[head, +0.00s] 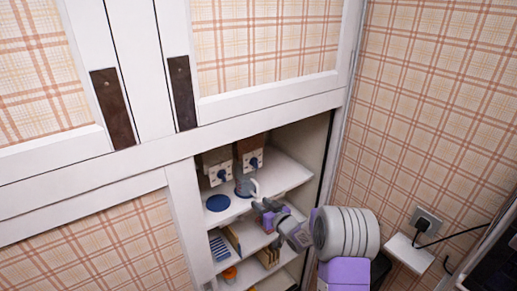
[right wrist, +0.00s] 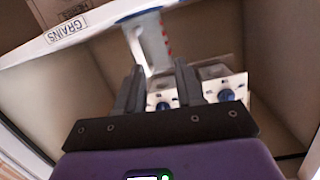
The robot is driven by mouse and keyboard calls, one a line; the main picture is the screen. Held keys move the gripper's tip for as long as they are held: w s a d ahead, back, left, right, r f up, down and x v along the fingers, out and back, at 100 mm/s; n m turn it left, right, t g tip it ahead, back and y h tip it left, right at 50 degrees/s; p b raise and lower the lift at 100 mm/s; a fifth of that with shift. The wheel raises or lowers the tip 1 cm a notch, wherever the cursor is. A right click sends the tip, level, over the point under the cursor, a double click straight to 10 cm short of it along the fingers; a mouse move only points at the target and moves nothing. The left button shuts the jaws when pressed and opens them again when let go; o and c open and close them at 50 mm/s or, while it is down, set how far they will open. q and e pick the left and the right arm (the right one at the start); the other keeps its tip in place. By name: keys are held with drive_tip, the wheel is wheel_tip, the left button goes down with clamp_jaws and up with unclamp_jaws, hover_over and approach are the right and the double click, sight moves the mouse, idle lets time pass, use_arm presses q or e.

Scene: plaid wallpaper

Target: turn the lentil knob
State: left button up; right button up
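Two dispensers with pale front panels stand side by side on the upper open shelf in the head view. The left one has a blue knob (head: 221,173) and the right one has a blue knob (head: 254,161). In the right wrist view, two blue knobs show beyond the fingers, a left knob (right wrist: 163,106) and a right knob (right wrist: 227,95). No lentil label is readable, so I cannot tell which is the lentil knob. My right gripper (head: 264,211) is in front of and below the dispensers, apart from them. Its fingers (right wrist: 158,88) are spread and empty. My left gripper is out of view.
The cabinet's side post (head: 188,215) and upper doors frame the opening. A board labelled GRAINS (right wrist: 75,32) crosses above my fingers. Lower shelves hold small items.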

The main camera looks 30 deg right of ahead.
drive_tip(key=n+t+p, duration=0.2)
approach(255, 163)
drive_tip(key=shift+y, duration=0.4)
drive_tip(key=w+p, duration=0.1)
drive_tip(key=w, duration=0.7)
drive_tip(key=shift+w+d+f, duration=0.15)
drive_tip(key=shift+w, duration=0.15)
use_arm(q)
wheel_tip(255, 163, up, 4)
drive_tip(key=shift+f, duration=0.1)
use_arm(e)
clamp_jaws()
